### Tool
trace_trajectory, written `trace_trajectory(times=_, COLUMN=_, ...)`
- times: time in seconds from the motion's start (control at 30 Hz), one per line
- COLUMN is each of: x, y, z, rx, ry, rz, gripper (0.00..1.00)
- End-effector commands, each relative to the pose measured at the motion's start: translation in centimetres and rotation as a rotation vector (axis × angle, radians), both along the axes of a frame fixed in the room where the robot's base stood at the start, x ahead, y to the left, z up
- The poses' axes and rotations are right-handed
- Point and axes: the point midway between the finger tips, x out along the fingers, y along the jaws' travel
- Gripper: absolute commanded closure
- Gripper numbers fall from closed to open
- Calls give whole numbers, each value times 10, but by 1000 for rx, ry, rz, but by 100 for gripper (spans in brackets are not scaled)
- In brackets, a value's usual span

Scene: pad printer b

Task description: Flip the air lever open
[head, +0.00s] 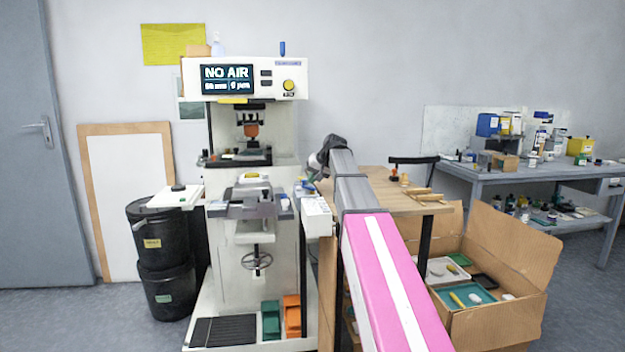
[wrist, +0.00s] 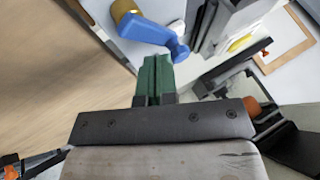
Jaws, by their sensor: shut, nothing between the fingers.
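The air lever is a blue handle (wrist: 147,29) on a brass fitting (wrist: 123,9), at the top of the wrist view. It runs from the fitting toward the right and bends down at its free end. My gripper (wrist: 157,62) has green fingers, shut and empty, with the tips just below the lever's free end. I cannot tell whether they touch it. In the head view my gripper (head: 311,177) is small, at the right side of the pad printer (head: 236,270), whose screen (head: 227,79) reads "NO AIR". The lever is too small to make out surely there.
A wooden table (head: 385,190) stands right of the printer, partly behind my arm. An open cardboard box (head: 512,243) with trays is at the lower right. Black bins (head: 168,284) stand left of the printer. A grey workbench (head: 560,176) is at the far right.

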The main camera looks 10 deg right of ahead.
Motion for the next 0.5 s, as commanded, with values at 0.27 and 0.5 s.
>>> trace_trajectory(times=0.27, x=1, y=1, z=0, rx=1, ry=-1, rz=49, gripper=100)
trace_trajectory(times=0.5, x=1, y=2, z=0, rx=0, ry=0, rz=89, gripper=100)
